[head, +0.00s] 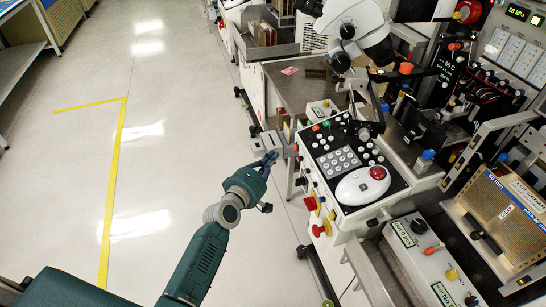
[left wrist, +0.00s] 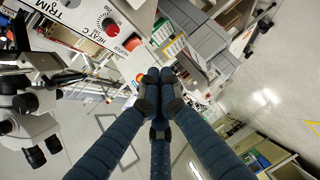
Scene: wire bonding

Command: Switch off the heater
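In the left wrist view a white panel carries a label reading HEAT C, a dial with red and black (left wrist: 110,27) and a red round heater button (left wrist: 132,42) beside small lettering that seems to read HEATER. They lie up and left of my fingertips, apart from them. My left gripper (left wrist: 160,80) has its three fingers drawn together at the tips, with nothing visible between them. In the head view the left gripper (head: 268,160) is at the machine's left side, by a grey box. The heater panel cannot be made out clearly there. My right gripper is not in view.
A microscope (head: 350,30) stands behind. The floor (head: 160,170) at left is clear, with yellow tape.

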